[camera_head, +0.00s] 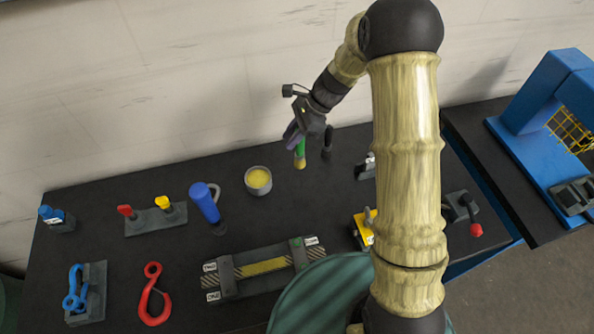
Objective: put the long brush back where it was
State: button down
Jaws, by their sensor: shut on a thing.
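The long brush (299,155) hangs below my gripper, with a green upper part and a yellowish lower end. My gripper (297,138) is shut on it above the back part of the dark table. Most of the handle is hidden by the gripper. I cannot tell whether the lower end touches the table. A grey round pot (258,190) with yellow contents stands just left of the brush, apart from it.
A dark upright piece (327,142) stands right of the brush. On the table (110,270) are a blue bottle-like object (205,203), a block with red and yellow handles (155,219), a red hook (153,296) and a striped fixture (262,267). A blue machine (535,105) stands right.

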aim_at(295, 154)
notch_tip(295, 154, down, 5)
jog(key=shift+p, duration=0.6)
jog(key=shift+f+p, duration=0.7)
jog(key=shift+f, duration=1.4)
jog(key=shift+f, duration=0.15)
jog(key=c, duration=1.2)
grip_release()
